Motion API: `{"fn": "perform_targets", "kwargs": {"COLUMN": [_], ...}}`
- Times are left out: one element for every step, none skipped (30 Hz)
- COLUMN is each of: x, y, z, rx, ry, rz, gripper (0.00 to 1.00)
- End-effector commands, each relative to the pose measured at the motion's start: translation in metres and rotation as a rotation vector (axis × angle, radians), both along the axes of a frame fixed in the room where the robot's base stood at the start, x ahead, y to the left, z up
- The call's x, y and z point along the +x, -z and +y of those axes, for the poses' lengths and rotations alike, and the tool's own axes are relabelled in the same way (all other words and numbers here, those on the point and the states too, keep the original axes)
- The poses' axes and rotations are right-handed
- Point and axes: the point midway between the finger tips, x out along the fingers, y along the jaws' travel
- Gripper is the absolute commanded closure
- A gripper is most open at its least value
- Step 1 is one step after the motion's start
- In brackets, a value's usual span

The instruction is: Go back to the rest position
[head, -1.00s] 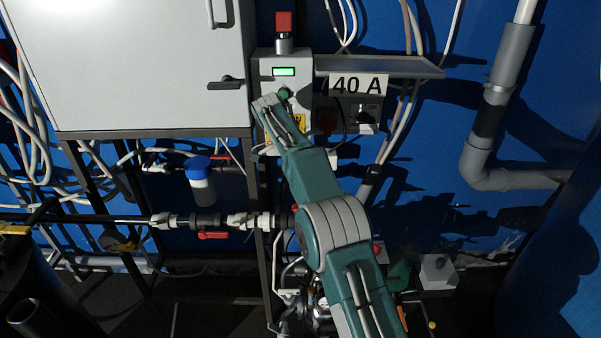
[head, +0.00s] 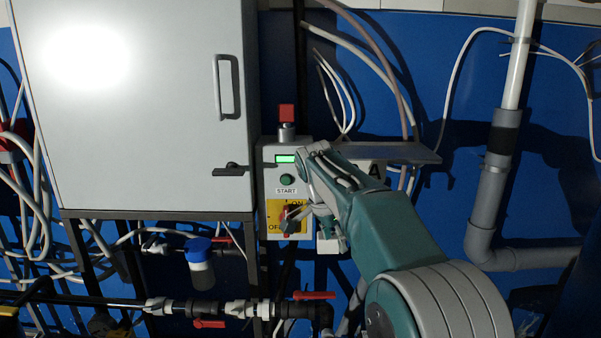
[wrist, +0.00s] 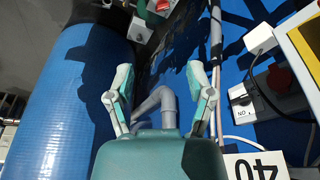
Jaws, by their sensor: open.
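In the wrist view my gripper (wrist: 161,92) is open, its two fingers apart with nothing between them. A grey bent pipe shows beyond the gap. In the head view my arm (head: 395,230) reaches up from the lower right. Its bent end is in front of the right side of the grey control box (head: 270,210). The fingers cannot be made out clearly there. The box has a lit green display (head: 286,158), a green START button (head: 287,180) and a rotary switch (head: 292,221) on a yellow plate, with ON and OFF marks partly covered.
A white cabinet (head: 150,150) stands left of the box. A grey shelf (head: 400,153) and grey pipe (head: 490,190) are to the right. Black pipework with red valve handles (head: 314,295) runs below. In the wrist view a large blue cylinder (wrist: 70,110) is at left.

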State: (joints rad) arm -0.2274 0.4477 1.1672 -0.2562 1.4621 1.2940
Motion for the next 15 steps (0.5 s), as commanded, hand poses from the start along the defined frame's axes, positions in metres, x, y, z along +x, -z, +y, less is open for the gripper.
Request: {"fn": "perform_targets", "kwargs": {"x": [-0.014,-0.022,-0.032,-0.04,-0.048,-0.059,-0.068,-0.077,-0.088,-0.097,-0.106,-0.118,-0.127,-0.136,-0.149], "y": [-0.01,-0.014,-0.018,-0.022,-0.025,-0.028,-0.03,-0.032,-0.034,-0.035,-0.036,-0.036,-0.037,-0.036,-0.035], "z": [-0.008,-0.011,-0.016,-0.019,-0.022,-0.027,-0.03,-0.033,-0.037,-0.04,-0.043,-0.046,-0.049,-0.051,-0.055], "rx": [0.008,0.012,0.018,0.021,0.024,0.028,0.031,0.032,0.035,0.035,0.036,0.036,0.036,0.034,0.034], "ry": [-0.042,-0.072,-0.112,-0.142,-0.171,-0.21,-0.239,-0.269,-0.309,-0.337,-0.365,-0.403,-0.432,-0.461,-0.497], "rz": [-0.006,-0.008,-0.01,-0.013,-0.015,-0.02,-0.024,-0.028,-0.035,-0.039,-0.044,-0.049,-0.056,-0.06,-0.069], "gripper": [0.31,0.31,0.31,0.31,0.31,0.31,0.31,0.31,0.31,0.31,0.31,0.31,0.31,0.31,0.31]}}
